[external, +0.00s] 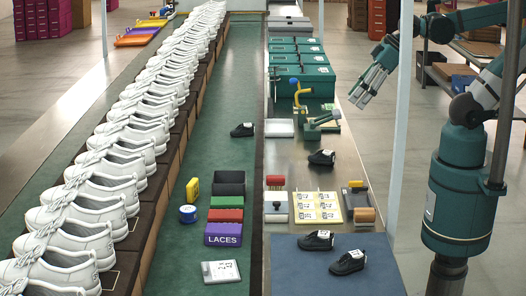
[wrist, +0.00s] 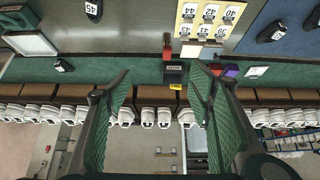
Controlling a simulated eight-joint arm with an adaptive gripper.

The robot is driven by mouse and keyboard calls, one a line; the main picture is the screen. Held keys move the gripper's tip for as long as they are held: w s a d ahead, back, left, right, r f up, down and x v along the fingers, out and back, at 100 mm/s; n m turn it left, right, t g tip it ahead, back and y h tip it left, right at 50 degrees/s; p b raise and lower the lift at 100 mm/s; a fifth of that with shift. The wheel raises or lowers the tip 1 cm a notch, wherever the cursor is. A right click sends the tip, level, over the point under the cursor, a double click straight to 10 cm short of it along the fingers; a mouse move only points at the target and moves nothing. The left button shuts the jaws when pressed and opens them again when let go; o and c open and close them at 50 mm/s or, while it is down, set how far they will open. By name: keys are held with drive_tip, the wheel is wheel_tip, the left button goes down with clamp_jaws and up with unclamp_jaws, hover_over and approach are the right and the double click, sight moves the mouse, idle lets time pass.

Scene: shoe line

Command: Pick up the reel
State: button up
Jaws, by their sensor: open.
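The reel (external: 188,214) is a small blue cylinder with a pale label on its top. It stands on the green strip in the external view, left of the red and purple boxes and just in front of a yellow box (external: 192,190). My gripper (external: 363,97) is open and empty, raised on the right side of the bench, well apart from the reel. I cannot make out the reel in the wrist view.
A purple LACES box (external: 223,234), a red-and-green box and black boxes (external: 230,183) stand right of the reel. A row of white shoes (external: 100,205) runs along the left. Yellow number cards (external: 317,207) and dark shoes (external: 348,262) lie on the right bench. A white upright post (external: 402,90) stands near my arm.

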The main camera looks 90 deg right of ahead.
idle(0.3)
drive_tip(key=w+a+r+m+g, duration=0.1)
drive_tip(key=w+a+r+m, duration=0.15)
drive_tip(key=w, duration=0.55)
drive_tip(key=w+a+r+m+g, duration=0.1)
drive_tip(key=w+a+r, duration=0.15)
drive_tip(key=w, duration=0.55)
drive_tip(key=m+g+p, duration=0.2)
drive_tip(key=m+g, duration=0.3)
drive_tip(key=m, duration=0.4)
hover_over(187, 208)
drive_tip(key=shift+n, duration=0.25)
drive_tip(key=f, duration=2.6)
drive_tip(key=shift+s+d+f, duration=0.15)
drive_tip(key=shift+s+d, duration=0.05)
drive_tip(key=shift+d, duration=0.05)
drive_tip(key=shift+w+a+f, duration=0.15)
drive_tip(key=shift+a+f, duration=0.1)
drive_tip(key=shift+f, duration=0.25)
drive_tip(key=shift+f, duration=1.3)
